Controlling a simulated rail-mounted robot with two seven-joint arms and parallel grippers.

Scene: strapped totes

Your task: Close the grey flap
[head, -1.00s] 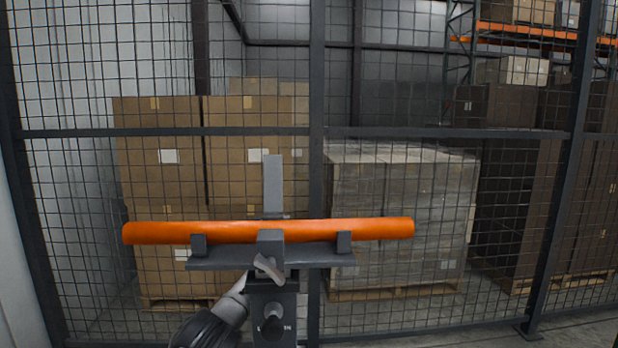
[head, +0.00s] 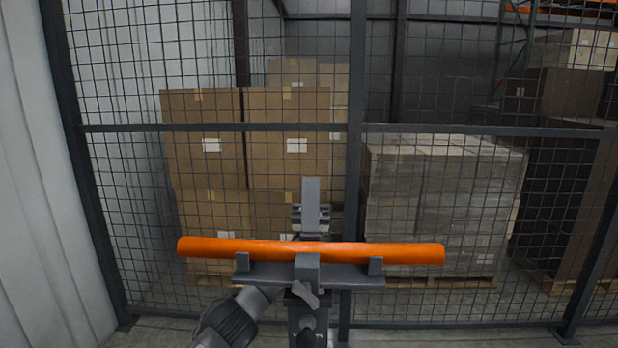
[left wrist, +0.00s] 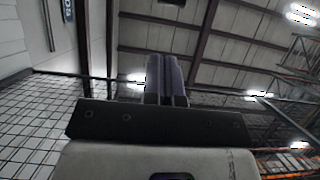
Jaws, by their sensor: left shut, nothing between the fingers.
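The grey flap (head: 311,203) stands upright behind the orange tube (head: 215,247). The tube lies across a dark grey cradle (head: 265,273) on a stand, with a grey block at the middle of its near side. My left arm comes in from the lower left and passes behind the stand. Dark parts that look like my left gripper (head: 297,214) show beside the flap, behind the tube; its fingertips are mostly hidden there, and I cannot tell whether they touch the flap. In the left wrist view, the left gripper (left wrist: 164,62) is shut and empty, pointing toward the ceiling. My right gripper is out of view.
A small grey latch handle (head: 304,295) hangs at the front of the stand. A wire mesh fence (head: 440,129) runs behind it. Beyond the fence are stacked cardboard boxes (head: 205,130) and a wrapped pallet load (head: 440,190). A pale wall (head: 40,180) stands at the left.

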